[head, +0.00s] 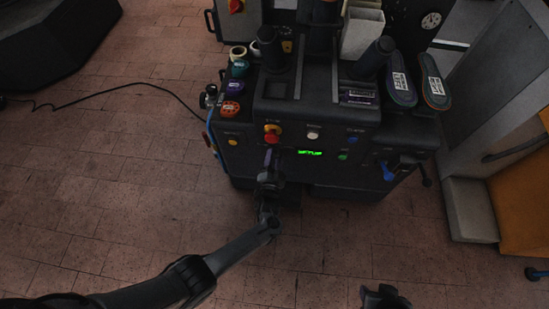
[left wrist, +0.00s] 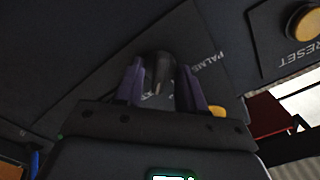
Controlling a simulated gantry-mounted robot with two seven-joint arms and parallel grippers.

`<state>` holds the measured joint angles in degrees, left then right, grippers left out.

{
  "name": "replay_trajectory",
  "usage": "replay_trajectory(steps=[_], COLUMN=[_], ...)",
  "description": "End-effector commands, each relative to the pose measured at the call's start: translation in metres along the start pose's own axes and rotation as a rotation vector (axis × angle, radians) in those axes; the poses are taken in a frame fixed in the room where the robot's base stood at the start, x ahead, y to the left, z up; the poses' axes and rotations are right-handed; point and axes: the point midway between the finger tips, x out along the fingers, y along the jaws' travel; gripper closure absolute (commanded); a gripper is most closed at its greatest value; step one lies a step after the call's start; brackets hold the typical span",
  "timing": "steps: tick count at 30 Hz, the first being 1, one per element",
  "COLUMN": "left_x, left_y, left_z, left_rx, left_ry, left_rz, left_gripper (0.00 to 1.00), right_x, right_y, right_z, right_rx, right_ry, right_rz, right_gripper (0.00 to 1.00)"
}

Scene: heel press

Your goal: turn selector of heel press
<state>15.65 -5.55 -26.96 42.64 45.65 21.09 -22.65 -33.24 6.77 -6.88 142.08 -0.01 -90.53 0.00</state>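The heel press (head: 315,110) is a dark machine with a control panel on its front. Its green display (head: 310,153) seems to read SETUP. The selector (left wrist: 158,70) is a dark knob on the panel, beside the label PALMS in the left wrist view. My left gripper (head: 270,158) is at the panel, below the red and yellow button, and hides the selector in the head view. In the left wrist view its purple fingers (left wrist: 160,88) stand apart on either side of the knob; whether they press it is unclear. My right gripper (head: 385,296) is at the bottom edge, away from the press.
A red emergency button (head: 272,133), a white button (head: 313,135) and a green button (head: 343,155) are near my left gripper. A yellow RESET button (left wrist: 304,22) shows at the upper right of the left wrist view. A grey cabinet (head: 495,100) stands right.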

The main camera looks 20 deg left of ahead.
Motion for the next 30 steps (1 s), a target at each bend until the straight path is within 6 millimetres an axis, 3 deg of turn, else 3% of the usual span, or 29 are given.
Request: replay_trajectory(steps=[8,21,30], left_x=[-0.022,-0.092,-0.108], left_y=[-0.001,-0.001,0.0], left_z=[-0.002,-0.001,0.0], left_rx=[-0.001,0.0,0.0], left_ry=[-0.001,-0.001,0.0], left_rz=[0.002,0.002,0.0], left_gripper=[0.61,0.61,0.61], right_x=[-0.013,-0.039,-0.042], right_y=[0.002,0.002,0.001], right_z=[-0.004,-0.012,-0.014], right_rx=[-0.006,-0.003,0.003], right_ry=[-0.001,0.0,0.001], right_rz=[0.005,0.003,-0.002], right_gripper=[0.57,0.57,0.57])
